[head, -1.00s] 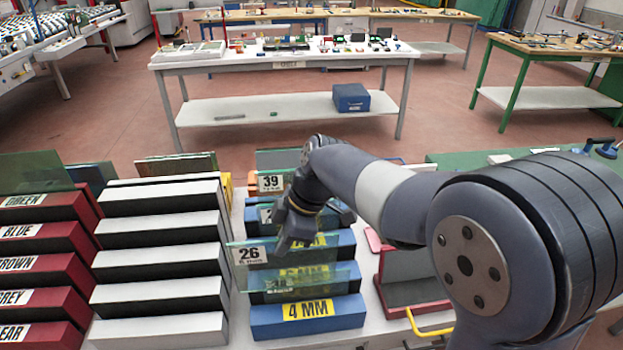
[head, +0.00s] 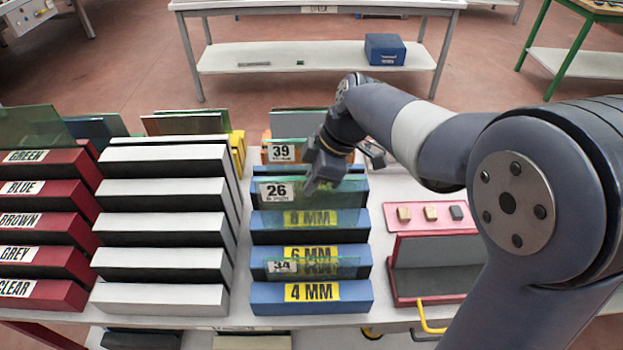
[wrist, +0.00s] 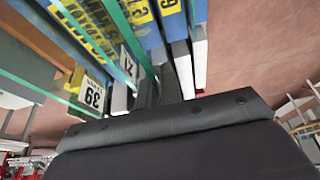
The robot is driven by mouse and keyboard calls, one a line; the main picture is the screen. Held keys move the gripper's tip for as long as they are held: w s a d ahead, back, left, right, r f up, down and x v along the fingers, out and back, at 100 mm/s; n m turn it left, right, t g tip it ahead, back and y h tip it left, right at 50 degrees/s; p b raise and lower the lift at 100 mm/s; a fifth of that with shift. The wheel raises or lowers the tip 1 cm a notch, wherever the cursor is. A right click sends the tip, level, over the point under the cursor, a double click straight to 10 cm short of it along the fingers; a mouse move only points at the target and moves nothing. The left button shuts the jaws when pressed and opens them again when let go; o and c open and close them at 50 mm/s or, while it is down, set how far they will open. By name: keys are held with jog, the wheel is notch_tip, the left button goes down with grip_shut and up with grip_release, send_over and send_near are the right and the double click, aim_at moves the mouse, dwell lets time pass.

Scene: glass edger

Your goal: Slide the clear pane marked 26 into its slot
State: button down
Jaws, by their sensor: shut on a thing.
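The clear greenish pane marked 26 (head: 340,195) is in my gripper (head: 318,184) in the head view, its white label at the left end. It stands roughly upright, in line with the blue rack (head: 265,292), above and behind the 8 MM block face. Whether its lower edge is in a slot cannot be told. My gripper is shut on its upper part. A pane marked 39 (head: 282,151) stands at the rack's back and also shows in the wrist view (wrist: 93,96). A pane marked 34 (head: 340,266) stands between the 6 MM and 4 MM labels.
A white stepped rack (head: 160,248) and a red rack (head: 45,292) with colour-name labels stand to the left. A pink tray (head: 430,224) with small blocks and a red-edged grey stand (head: 435,265) are to the right. My arm covers the right side.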

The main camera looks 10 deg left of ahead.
aim_at(332, 193)
notch_tip(332, 193, down, 12)
jog(key=b, duration=1)
jog(key=shift+b, duration=0.4)
jog(key=shift+f+b, duration=0.4)
jog(key=shift+f, duration=0.05)
dwell(0.5)
jog(key=c, duration=1.5)
grip_release()
jog(key=shift+d, duration=0.1)
jog(key=v, duration=1)
jog(key=shift+r+p, duration=0.35)
jog(key=shift+r, duration=0.05)
